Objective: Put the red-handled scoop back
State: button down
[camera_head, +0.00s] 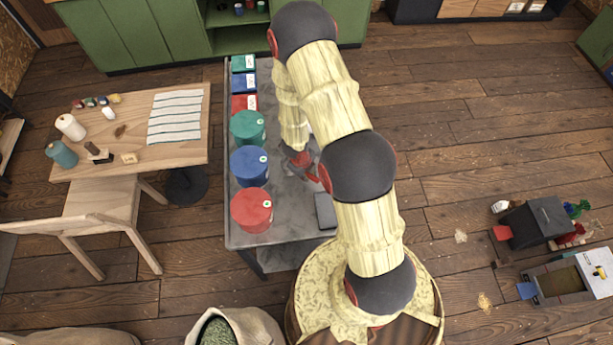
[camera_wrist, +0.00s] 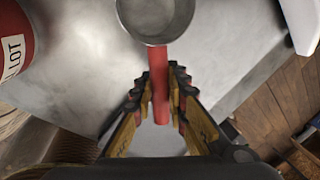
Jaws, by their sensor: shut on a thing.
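The red-handled scoop (camera_wrist: 158,72) shows in the wrist view, with a round metal bowl at the top of the picture and a straight red handle running down from it. My gripper (camera_wrist: 160,88) is shut on the red handle, one finger on each side. The bowl is beyond the fingertips, over the grey table surface. I cannot tell whether the scoop touches the table.
The grey table (camera_head: 285,225) bears red (camera_head: 252,210), blue (camera_head: 249,166) and green (camera_head: 248,127) canisters, with matching small boxes behind them. A dark flat object (camera_head: 325,211) lies at its right edge. A wooden table (camera_head: 185,110) and chair stand left. Sacks stand in front.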

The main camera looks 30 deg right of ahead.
jog(key=shift+w+d+f, duration=0.2)
jog(key=shift+w+f, duration=0.35)
jog(key=shift+f, duration=0.15)
jog(key=shift+a+x, duration=0.15)
jog(key=shift+x, duration=0.7)
jog(key=shift+a+x, duration=0.2)
jog(key=shift+x, duration=0.6)
jog(key=shift+f, duration=0.1)
jog(key=shift+f+b, duration=0.15)
jog(key=shift+b, duration=0.2)
jog(key=c, duration=1.8)
grip_release()
jog(key=shift+o, duration=0.2)
